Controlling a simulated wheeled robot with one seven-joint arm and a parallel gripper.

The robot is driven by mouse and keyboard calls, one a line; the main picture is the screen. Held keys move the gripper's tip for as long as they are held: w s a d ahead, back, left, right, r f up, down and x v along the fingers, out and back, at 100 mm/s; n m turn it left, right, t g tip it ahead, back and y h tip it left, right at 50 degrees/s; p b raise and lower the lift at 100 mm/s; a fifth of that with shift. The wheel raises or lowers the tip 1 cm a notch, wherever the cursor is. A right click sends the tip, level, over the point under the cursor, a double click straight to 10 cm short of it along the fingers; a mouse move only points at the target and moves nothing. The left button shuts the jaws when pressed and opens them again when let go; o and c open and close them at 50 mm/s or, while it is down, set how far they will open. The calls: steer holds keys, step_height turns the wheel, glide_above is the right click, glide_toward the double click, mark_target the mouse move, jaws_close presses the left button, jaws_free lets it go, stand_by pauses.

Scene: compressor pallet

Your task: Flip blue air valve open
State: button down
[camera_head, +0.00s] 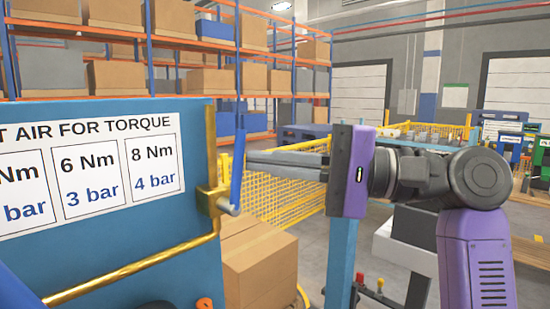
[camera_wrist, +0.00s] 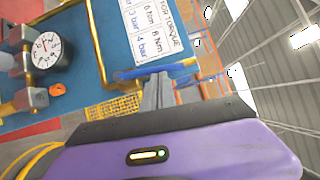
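The blue air valve lever (camera_head: 238,168) stands nearly upright at the right edge of the blue panel, beside the brass pipe and the brass valve body (camera_head: 214,196). In the wrist view the blue lever (camera_wrist: 135,73) lies across the picture just beyond my fingertips. My gripper (camera_head: 250,160) reaches in from the right with its fingers level, and its tips are close to the lever's right side. The fingers look shut together with nothing between them. I cannot tell whether the tips touch the lever. My gripper also shows in the wrist view (camera_wrist: 158,78).
The blue panel (camera_head: 120,262) carries a torque chart (camera_head: 90,170) and the brass pipe (camera_head: 140,268). A pressure gauge (camera_wrist: 47,50) shows in the wrist view. Cardboard boxes (camera_head: 258,268) and a yellow mesh fence (camera_head: 285,200) stand behind my gripper.

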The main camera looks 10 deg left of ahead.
steer(key=shift+s+a+r+n+h+p, duration=0.2)
steer(key=shift+s+a+n+h+p, duration=0.15)
steer(key=shift+n, duration=0.35)
stand_by(0.3)
